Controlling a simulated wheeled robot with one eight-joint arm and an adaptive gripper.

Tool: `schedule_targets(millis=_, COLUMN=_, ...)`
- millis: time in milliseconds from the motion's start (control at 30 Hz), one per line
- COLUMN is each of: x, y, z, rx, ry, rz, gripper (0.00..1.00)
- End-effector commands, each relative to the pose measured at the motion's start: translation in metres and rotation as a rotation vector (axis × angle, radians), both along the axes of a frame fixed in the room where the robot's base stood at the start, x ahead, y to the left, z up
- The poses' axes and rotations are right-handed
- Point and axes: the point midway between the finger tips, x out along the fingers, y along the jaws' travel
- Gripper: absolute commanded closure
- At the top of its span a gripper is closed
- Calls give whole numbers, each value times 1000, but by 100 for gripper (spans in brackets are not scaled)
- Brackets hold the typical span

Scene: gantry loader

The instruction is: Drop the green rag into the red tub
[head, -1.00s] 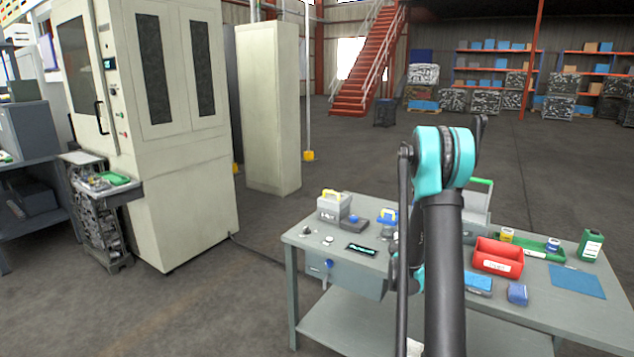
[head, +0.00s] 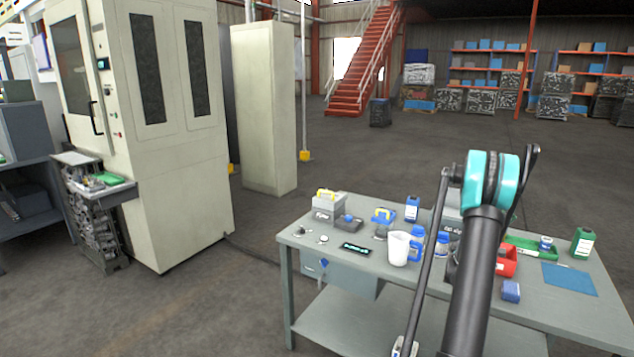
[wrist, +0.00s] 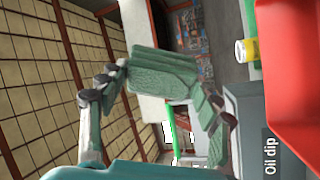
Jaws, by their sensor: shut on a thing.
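The green rag (wrist: 162,72) is held between the fingertips of my gripper (wrist: 168,90) in the wrist view, its folds hanging past the right finger. The red tub (wrist: 288,65) fills the right edge of that view, beside the rag and apart from it. In the head view the red tub (head: 508,263) stands on the workbench (head: 540,308), mostly hidden behind my arm. My gripper and the rag are hidden in the head view.
A white jug (head: 399,248) and blue bottles stand left of my arm. A grey box marked "Oil dip" (wrist: 245,120) is near my gripper.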

Motion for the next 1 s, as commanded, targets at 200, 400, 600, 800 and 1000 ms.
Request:
schedule_targets(millis=200, x=1, y=0, z=-24, rx=0, ry=0, rz=0, gripper=63)
schedule_targets(millis=400, x=0, y=0, z=-34, rx=0, ry=0, rz=0, gripper=63)
schedule_targets(millis=600, x=0, y=1, z=-36, rx=0, ry=0, rz=0, gripper=63)
schedule_targets(millis=800, x=0, y=0, z=-35, rx=0, ry=0, rz=0, gripper=24)
schedule_targets(millis=1000, x=0, y=0, z=-35, rx=0, ry=0, rz=0, gripper=12)
